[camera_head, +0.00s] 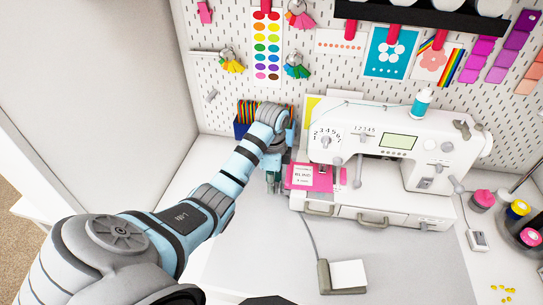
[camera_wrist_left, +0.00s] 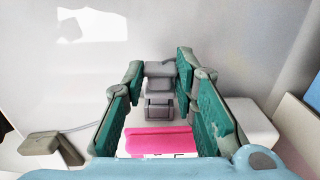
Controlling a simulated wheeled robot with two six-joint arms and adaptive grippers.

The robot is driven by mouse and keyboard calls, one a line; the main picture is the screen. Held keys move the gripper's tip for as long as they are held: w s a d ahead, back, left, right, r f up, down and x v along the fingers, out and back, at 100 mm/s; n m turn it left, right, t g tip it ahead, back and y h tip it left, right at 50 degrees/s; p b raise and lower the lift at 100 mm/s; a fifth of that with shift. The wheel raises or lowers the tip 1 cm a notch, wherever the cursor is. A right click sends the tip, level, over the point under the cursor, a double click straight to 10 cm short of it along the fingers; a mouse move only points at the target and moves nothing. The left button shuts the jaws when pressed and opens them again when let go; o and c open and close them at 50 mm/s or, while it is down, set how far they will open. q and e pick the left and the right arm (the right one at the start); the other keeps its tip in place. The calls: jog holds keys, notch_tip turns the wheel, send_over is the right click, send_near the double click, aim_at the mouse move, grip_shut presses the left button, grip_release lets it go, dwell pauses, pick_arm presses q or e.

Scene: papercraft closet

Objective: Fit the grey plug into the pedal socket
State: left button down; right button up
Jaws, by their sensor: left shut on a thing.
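My left gripper (camera_head: 272,184) points down just left of the sewing machine. In the left wrist view its green-padded fingers (camera_wrist_left: 160,88) are closed around a grey blocky piece (camera_wrist_left: 158,107), which looks like the grey plug. The exact contact is hard to make out. The grey pedal (camera_head: 325,278) with a white top lies in front of the machine, and a thin grey cord runs from it toward the drawers. A grey block with a cord, likely this pedal, shows at the lower left of the wrist view (camera_wrist_left: 40,146). I cannot make out the socket. My right gripper is not in view.
The white sewing machine (camera_head: 425,155) stands on a drawer base (camera_head: 350,212). A pink card (camera_head: 318,179) lies beside my gripper; it shows in the wrist view (camera_wrist_left: 160,138). A blue bin (camera_head: 240,128) stands behind the arm. The table in front is mostly clear.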

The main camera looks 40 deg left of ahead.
pick_arm(q)
jog(key=shift+w+d, duration=0.2)
jog(key=shift+d, duration=0.15)
dwell(0.9)
jog(key=c, duration=1.3)
grip_release()
jog(key=shift+o, duration=0.4)
jog(key=shift+w+d, duration=0.1)
jog(key=shift+d, duration=0.1)
jog(key=shift+a, duration=0.15)
